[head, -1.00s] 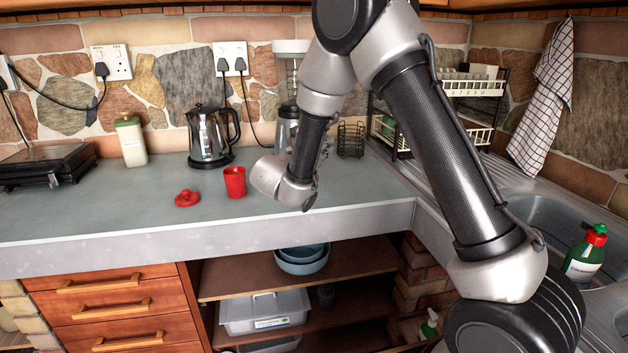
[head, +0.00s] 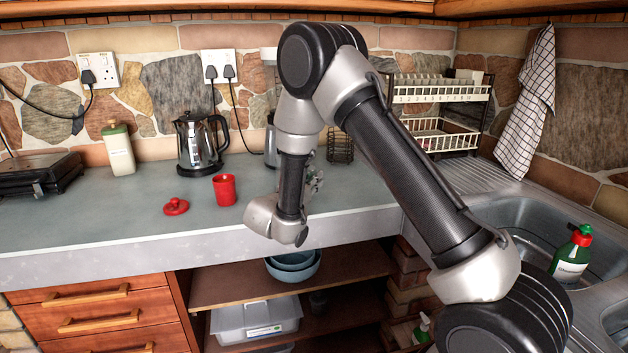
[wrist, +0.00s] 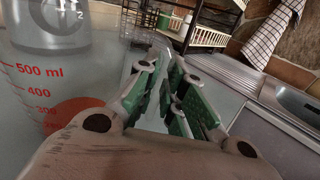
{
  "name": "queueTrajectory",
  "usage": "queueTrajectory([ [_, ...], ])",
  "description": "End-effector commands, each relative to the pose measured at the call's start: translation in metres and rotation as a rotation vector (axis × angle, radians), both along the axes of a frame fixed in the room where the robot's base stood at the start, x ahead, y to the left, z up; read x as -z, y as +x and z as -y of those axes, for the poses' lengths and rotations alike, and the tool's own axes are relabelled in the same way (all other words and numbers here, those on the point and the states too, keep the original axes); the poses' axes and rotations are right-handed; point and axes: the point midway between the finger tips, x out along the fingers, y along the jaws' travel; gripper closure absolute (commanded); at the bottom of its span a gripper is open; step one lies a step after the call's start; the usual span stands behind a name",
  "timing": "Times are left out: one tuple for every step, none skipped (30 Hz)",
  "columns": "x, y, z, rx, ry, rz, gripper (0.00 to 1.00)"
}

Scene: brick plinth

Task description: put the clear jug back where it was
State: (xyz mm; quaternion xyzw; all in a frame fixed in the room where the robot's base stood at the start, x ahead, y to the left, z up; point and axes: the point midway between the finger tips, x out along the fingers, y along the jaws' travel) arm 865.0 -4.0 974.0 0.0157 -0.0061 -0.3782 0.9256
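The clear jug (wrist: 28,88) fills the left edge of the wrist view, close to the camera, with red ml marks on its side. I cannot make it out in the head view. My gripper (wrist: 165,65) points away over the counter, with its green-padded fingers to the right of the jug. A narrow gap shows between the fingertips, with nothing visibly held. In the head view my wrist hides most of the gripper, above the counter's front edge. The jug's base and the surface under it cannot be made out.
A red mug (head: 224,190) and red lid (head: 176,207) stand left of my wrist on the counter (head: 100,215). A kettle (head: 197,145) and cream canister (head: 118,150) stand behind. A dish rack (head: 440,135) and sink (head: 525,225) lie right. Free counter lies at left front.

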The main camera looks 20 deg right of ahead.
Motion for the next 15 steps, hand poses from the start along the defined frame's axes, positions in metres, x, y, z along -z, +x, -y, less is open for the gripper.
queueTrajectory([
  [-0.0003, 0.0001, -0.0001, 0.0, 0.0, 0.0, 0.76],
  [-0.0004, 0.0001, -0.0001, 0.0, 0.0, 0.0, 0.71],
  [-0.0004, 0.0001, -0.0001, 0.0, 0.0, 0.0, 0.71],
  [-0.0004, 0.0001, -0.0001, 0.0, 0.0, 0.0, 0.71],
  [-0.0004, 0.0001, -0.0001, 0.0, 0.0, 0.0, 0.71],
  [-0.0004, 0.0, 0.0, 0.0, 0.0, 0.0, 0.71],
  [-0.0005, 0.0, 0.0, 0.0, 0.0, 0.0, 0.71],
  [-0.0004, 0.0, 0.0, 0.0, 0.0, 0.0, 0.71],
  [-0.0005, 0.0, 0.0, 0.0, 0.0, 0.0, 0.71],
  [-0.0006, 0.0, 0.0, 0.0, 0.001, 0.001, 0.71],
  [-0.0012, 0.0, 0.0, 0.0, 0.001, 0.001, 0.71],
  [-0.0028, 0.0, 0.0, 0.0, 0.001, 0.001, 0.71],
  [-0.0044, -0.0002, -0.0005, 0.0, 0.001, 0.001, 0.71],
  [-0.0035, -0.0025, -0.0033, -0.002, 0.001, 0.001, 0.71],
  [-0.0034, -0.006, -0.0075, -0.004, 0.0, 0.0, 0.71],
])
